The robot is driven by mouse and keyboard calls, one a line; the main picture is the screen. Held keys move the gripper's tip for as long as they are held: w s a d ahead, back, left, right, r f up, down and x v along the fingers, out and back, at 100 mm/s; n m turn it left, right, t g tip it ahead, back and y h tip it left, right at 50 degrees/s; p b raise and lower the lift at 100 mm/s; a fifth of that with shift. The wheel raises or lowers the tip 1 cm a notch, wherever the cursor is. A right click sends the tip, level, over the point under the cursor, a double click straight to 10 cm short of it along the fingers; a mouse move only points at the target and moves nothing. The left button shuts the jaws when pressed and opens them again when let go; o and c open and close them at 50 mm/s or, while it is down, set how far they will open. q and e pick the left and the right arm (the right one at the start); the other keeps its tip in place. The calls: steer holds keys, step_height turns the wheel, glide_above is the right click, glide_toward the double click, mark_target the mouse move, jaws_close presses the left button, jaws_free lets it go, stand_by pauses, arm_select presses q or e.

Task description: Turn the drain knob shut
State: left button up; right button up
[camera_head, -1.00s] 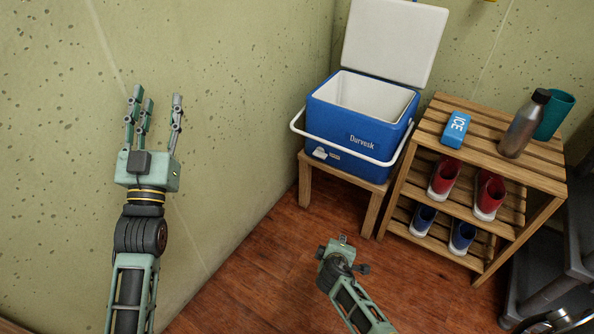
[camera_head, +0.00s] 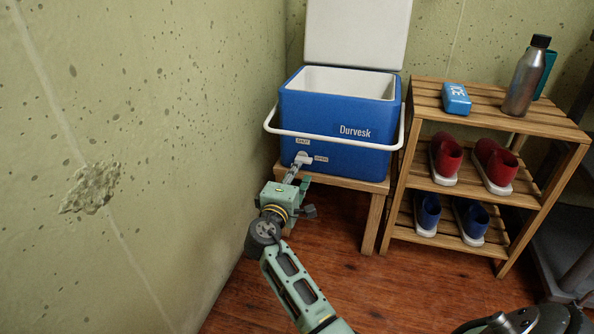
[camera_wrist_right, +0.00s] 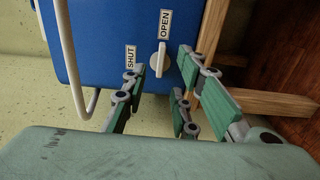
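The blue cooler (camera_head: 320,115) stands with its white lid raised. The small white drain knob (camera_head: 303,158) is low on its front, with a SHUT label above and an OPEN label to its right. In the right wrist view the knob (camera_wrist_right: 159,58) lies in line with the OPEN label (camera_wrist_right: 165,24), and the SHUT label (camera_wrist_right: 130,57) is to its left. My right gripper (camera_head: 292,175) is just in front of the knob. Its fingers are apart, one left and two right of the knob in the right wrist view, with nothing between them touching. My left gripper is out of the head view.
The cooler rests on a low wooden stand (camera_head: 372,215). Its white carry handle (camera_head: 340,143) hangs across the front above the knob. A wooden rack (camera_head: 490,120) with an ice pack (camera_head: 456,98), a bottle (camera_head: 526,76) and shoes stands to the right. A rough wall is close on the left.

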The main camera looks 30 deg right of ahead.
mark_target(304, 159)
steer(key=b+x, duration=0.2)
steer(key=x, duration=0.3)
steer(key=shift+w+d, duration=0.3)
steer(key=shift+c, duration=0.7)
steer(key=shift+f, duration=0.1)
jaws_close()
